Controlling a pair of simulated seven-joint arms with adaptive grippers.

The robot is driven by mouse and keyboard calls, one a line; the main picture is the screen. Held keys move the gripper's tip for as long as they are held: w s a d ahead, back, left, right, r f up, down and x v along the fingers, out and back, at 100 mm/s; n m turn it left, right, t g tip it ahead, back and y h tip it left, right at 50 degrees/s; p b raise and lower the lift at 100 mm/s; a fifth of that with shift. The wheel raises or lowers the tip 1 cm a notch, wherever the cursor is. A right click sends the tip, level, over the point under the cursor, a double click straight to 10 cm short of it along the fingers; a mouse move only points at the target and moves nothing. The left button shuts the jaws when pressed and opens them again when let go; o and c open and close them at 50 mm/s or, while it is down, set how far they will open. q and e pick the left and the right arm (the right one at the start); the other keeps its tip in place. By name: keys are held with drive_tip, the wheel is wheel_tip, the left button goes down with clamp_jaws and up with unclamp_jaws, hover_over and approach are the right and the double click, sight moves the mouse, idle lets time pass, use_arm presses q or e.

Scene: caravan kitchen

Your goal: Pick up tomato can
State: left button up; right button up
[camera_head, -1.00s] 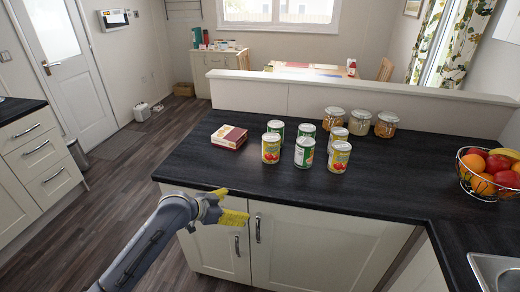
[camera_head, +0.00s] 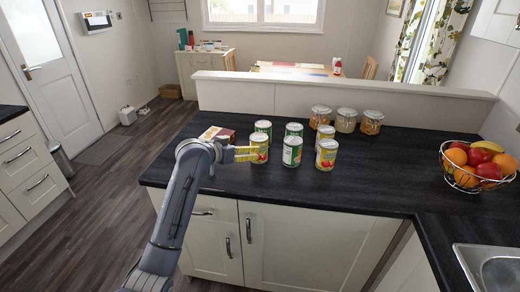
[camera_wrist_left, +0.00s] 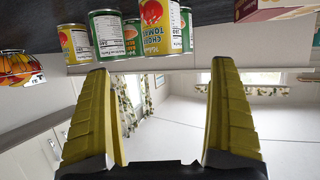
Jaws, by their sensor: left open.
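Several cans stand upright in a group on the dark counter. A yellow tomato can (camera_head: 261,140) is at the group's front left, partly hidden behind my left gripper (camera_head: 250,154). In the upside-down left wrist view, the tomato can (camera_wrist_left: 154,24) is at the top, centred between the fingers. My left gripper (camera_wrist_left: 162,70) is open and empty, its yellow fingers spread towards the can but apart from it. Green cans (camera_head: 292,151) and other yellow cans (camera_head: 326,155) stand to its right, and another green can (camera_head: 263,126) is behind it. My right gripper is in neither view.
A dark red and cream box (camera_head: 217,132) lies left of the cans, partly hidden by my arm. Several glass jars (camera_head: 346,120) stand behind right. A wire fruit basket (camera_head: 479,165) and a sink (camera_head: 488,264) are at the right. The counter right of the cans is clear.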

sight(255, 144)
use_arm(q)
drive_tip(key=x, duration=0.8)
drive_tip(key=shift+w+d+f, duration=0.1)
drive_tip(key=shift+w+f, duration=0.05)
drive_tip(key=shift+w, duration=0.1)
drive_tip(key=shift+x, duration=2.65)
drive_tip(key=shift+w+a, duration=0.15)
drive_tip(key=shift+a, duration=0.05)
drive_tip(key=c, duration=1.7)
